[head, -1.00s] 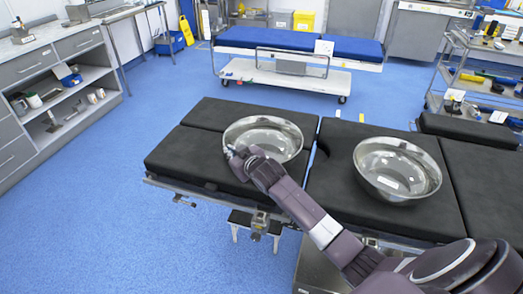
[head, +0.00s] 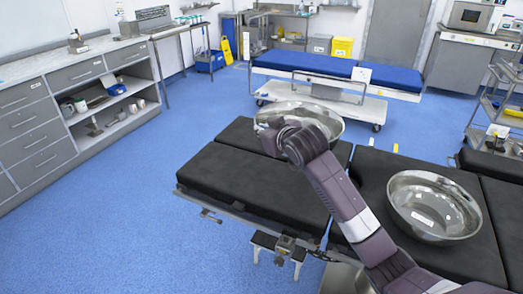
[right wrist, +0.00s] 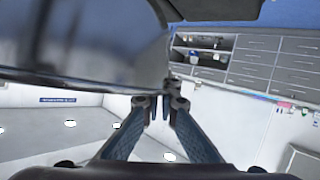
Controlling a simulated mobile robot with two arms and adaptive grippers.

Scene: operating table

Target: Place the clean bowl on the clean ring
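Two shiny steel bowls show in the head view; no mark tells me which is the clean one. One bowl (head: 318,115) is held above the far part of the black table. The other bowl (head: 436,208) rests upright on the table to the right. My right gripper (head: 272,128) is at the near rim of the first bowl, its fingers mostly hidden there. In the right wrist view the fingers (right wrist: 166,108) are nearly together on the rim of that bowl (right wrist: 90,45). I cannot make out a ring. My left gripper is not in view.
The black padded operating table (head: 230,185) has bare room at its left. A blue-topped trolley (head: 310,65) stands behind it. A grey cabinet (head: 40,125) lines the left wall. A shelf cart (head: 500,110) stands at the right. Blue floor lies open between them.

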